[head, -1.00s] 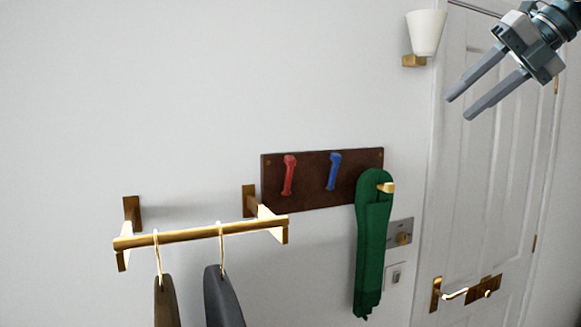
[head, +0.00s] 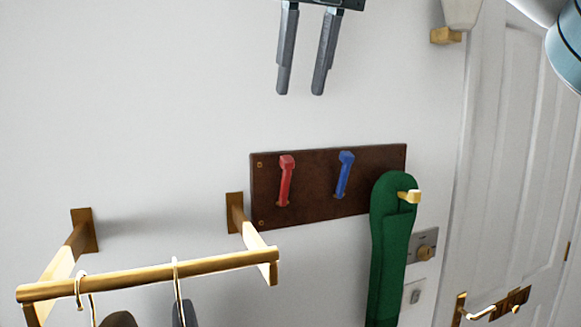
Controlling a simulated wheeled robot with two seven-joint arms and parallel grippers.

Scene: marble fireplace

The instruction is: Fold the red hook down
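The red hook (head: 285,180) is on the left part of a dark wooden board (head: 313,204) on the wall. It stands up from its lower mount, its block-shaped top tilted slightly out from the board. My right gripper (head: 299,92) hangs in from the top edge, fingers pointing down, above the board and apart from the red hook. Its two fingers are spread with nothing between them. My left gripper is not in view.
A blue hook (head: 343,176) stands up to the right of the red one. A green scarf (head: 389,250) hangs from a brass hook (head: 410,196) at the board's right end. A brass rail (head: 140,281) with hangers juts out at lower left. A door (head: 513,170) is at right.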

